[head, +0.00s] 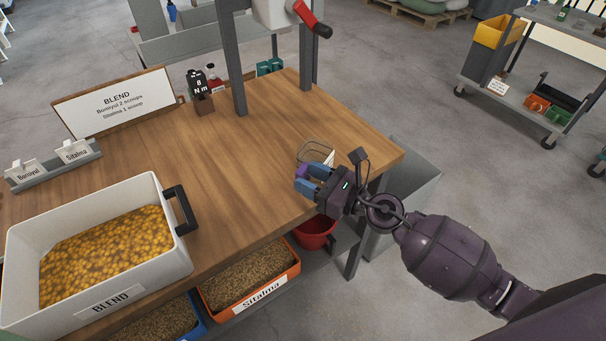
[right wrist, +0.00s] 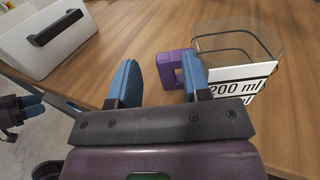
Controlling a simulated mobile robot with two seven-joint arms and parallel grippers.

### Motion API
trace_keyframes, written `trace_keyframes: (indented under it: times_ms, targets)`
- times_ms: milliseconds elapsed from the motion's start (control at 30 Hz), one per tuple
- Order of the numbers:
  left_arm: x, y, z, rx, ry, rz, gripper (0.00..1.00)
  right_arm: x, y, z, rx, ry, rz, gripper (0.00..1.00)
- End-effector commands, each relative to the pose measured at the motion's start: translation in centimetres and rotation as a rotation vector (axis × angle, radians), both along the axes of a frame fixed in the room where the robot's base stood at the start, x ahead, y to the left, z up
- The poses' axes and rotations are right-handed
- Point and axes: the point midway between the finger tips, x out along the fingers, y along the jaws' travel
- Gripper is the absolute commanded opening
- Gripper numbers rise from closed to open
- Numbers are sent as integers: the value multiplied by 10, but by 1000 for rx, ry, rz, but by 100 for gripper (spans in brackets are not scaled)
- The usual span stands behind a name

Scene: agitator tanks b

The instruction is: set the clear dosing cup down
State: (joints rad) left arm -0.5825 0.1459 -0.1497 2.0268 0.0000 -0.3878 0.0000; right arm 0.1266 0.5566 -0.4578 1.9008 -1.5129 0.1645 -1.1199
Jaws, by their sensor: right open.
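The clear dosing cup (head: 316,150) stands upright on the wooden table (head: 226,150) near its right end. In the right wrist view the cup (right wrist: 238,45) shows a white "200 ml" label and a purple handle (right wrist: 172,68). My right gripper (head: 308,178) is open at the cup's handle side. In the right wrist view the handle lies between its blue fingers (right wrist: 160,82), close to the right finger. I cannot tell whether that finger touches it. My left gripper (right wrist: 32,106) shows at the left edge of the right wrist view, its jaws unclear.
A white BLEND tub (head: 178,258) of yellow pieces stands at the table's left front. Grey posts (head: 233,70) rise at the back. An orange Sitalma bin (head: 290,268) and red bucket (head: 314,234) sit below. The table's middle is clear.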

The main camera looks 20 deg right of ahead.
Motion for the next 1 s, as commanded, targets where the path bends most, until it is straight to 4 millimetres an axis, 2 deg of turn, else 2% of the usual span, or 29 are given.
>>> trace_keyframes:
  times_ms: [100, 200, 500, 867, 1000]
  targets:
    - [-3, 0, -12, 0, 16, -1, 43, -19, -17, -7, -2, 8, -1, 44]
    - [-3, -1, -15, -1, 17, -2, 43, -34, -30, -6, -1, 9, -1, 44]
    - [6, -4, -19, -1, 13, -12, 43, -65, -60, -5, 0, 6, -1, 44]
    - [7, -4, -19, 1, 10, -16, 43, -74, -68, 0, 6, 4, -3, 44]
    - [6, -4, -20, 1, 11, -15, 43, -76, -72, -5, 154, 101, -55, 44]
